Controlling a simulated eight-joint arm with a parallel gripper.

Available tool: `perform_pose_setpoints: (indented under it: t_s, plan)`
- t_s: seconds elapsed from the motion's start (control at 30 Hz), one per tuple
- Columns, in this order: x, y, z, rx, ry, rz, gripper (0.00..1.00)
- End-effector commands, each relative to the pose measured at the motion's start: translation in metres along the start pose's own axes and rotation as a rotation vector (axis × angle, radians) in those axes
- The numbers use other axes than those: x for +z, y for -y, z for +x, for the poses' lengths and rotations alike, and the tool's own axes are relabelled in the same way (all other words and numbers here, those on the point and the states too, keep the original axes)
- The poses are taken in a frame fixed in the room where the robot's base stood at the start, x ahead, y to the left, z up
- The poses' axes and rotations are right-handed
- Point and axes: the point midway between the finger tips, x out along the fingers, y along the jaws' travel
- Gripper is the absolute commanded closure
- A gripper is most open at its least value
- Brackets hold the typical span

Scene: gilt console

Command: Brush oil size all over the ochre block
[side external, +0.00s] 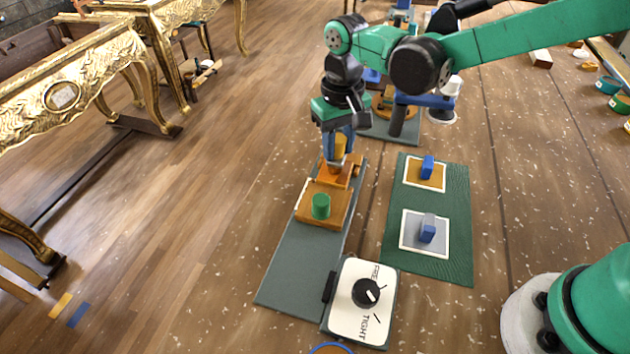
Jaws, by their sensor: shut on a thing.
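My gripper (338,146) points down at the far end of a long grey board (290,270). Its blue fingers are shut on a yellow-orange upright piece (340,146). The lower end of this piece is at an orange-brown block (350,178); I cannot tell whether they touch. A wider orange-brown block (334,209) with a green cylinder (320,206) on top lies just nearer on the board. To the right, an ochre square block (413,175) with a blue upright piece (428,166) sits in a white frame on a green mat (456,205). No brush bristles can be made out.
A grey square (412,238) with a grey-blue upright piece (428,228) sits in another white frame on the mat. A dial panel (350,318) marked FREE and TIGHT stands at the board's near end. Gilt console tables (80,75) stand left.

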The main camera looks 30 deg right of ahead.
Motion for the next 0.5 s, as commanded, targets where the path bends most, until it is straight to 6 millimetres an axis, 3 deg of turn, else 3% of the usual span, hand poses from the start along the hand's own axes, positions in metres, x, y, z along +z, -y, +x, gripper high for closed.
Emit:
perform_pose_setpoints:
  t_s: [0.5]
  plan:
    - [-0.019, -0.023, 0.0, 0.0, 0.0, 0.002, 1.0]
